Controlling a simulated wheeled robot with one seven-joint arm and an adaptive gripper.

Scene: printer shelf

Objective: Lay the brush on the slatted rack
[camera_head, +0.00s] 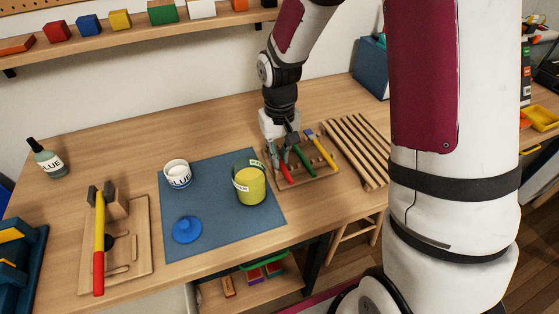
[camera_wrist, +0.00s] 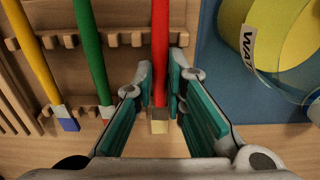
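Three brushes lie side by side on a notched wooden holder (camera_head: 318,174). The red brush (camera_wrist: 160,45) has a pale tip, the green brush (camera_wrist: 90,45) is beside it, and the orange brush (camera_wrist: 38,62) has a blue tip. My gripper (camera_wrist: 161,82) is over the holder, its teal-padded fingers on either side of the red brush, with narrow gaps seeming to show between pads and brush. The red brush still lies in the holder. The slatted rack (camera_head: 354,151) is bare, just right of the holder in the head view.
A blue mat (camera_head: 211,230) left of the holder carries a yellow-filled glass jar (camera_head: 250,187), a white pot (camera_head: 177,174) and a blue lid (camera_head: 187,230). A wooden board (camera_head: 143,262) with a hammer-like tool lies farther left. A blue box (camera_head: 371,68) stands behind the rack.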

